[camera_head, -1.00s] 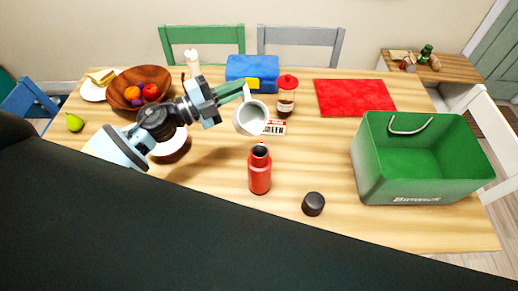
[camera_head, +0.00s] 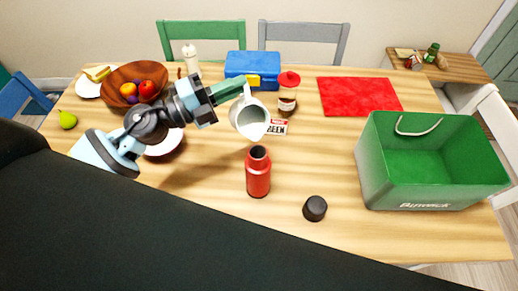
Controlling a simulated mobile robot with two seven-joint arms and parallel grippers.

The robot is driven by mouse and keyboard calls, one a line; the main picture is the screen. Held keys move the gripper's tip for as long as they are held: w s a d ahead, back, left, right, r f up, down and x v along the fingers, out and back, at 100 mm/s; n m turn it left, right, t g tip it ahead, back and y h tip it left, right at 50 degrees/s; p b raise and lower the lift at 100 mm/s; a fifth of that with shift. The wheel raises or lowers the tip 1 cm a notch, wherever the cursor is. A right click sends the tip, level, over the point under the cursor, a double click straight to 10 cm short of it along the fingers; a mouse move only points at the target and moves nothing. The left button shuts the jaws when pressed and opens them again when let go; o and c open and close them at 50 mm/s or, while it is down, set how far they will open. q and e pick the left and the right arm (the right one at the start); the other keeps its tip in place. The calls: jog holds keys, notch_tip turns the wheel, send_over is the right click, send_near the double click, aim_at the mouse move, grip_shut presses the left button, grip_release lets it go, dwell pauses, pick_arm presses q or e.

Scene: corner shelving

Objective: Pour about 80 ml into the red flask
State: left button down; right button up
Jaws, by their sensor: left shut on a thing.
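The red flask (camera_head: 258,175) stands upright and open on the table. A dark round cap (camera_head: 315,208) lies to its right. My left gripper (camera_head: 237,89) is shut on a pale grey jug (camera_head: 239,116), holding it in the air above and behind the flask. The jug is tilted with its mouth toward the flask, and white liquid (camera_head: 254,131) shows at the lower side of its mouth. I see no clear stream falling. The flask's contents are hidden in its dark neck. My right gripper is not in view.
A green crate (camera_head: 420,185) stands at the right. A white plate (camera_head: 165,146) lies under my left arm, with a fruit bowl (camera_head: 120,76) behind. A red mat (camera_head: 358,97) lies at back right.

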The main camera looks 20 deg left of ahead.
pick_arm(q)
jog(key=shift+s+m+b, duration=0.1)
jog(key=shift+m+b, duration=0.2)
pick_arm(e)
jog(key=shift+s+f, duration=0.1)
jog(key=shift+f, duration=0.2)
pick_arm(q)
jog(key=shift+s+d+r+m+b, duration=0.3)
jog(key=shift+s+r+m+b, duration=0.15)
jog(key=shift+m, duration=0.35)
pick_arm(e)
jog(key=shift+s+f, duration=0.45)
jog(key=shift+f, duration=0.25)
pick_arm(q)
jog(key=shift+r+h, duration=0.15)
jog(key=shift+h, duration=0.15)
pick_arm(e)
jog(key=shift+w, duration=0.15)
pick_arm(q)
jog(key=shift+s+d+r+m+b, duration=0.2)
jog(key=shift+s+m+b, duration=0.1)
jog(key=shift+m, duration=0.2)
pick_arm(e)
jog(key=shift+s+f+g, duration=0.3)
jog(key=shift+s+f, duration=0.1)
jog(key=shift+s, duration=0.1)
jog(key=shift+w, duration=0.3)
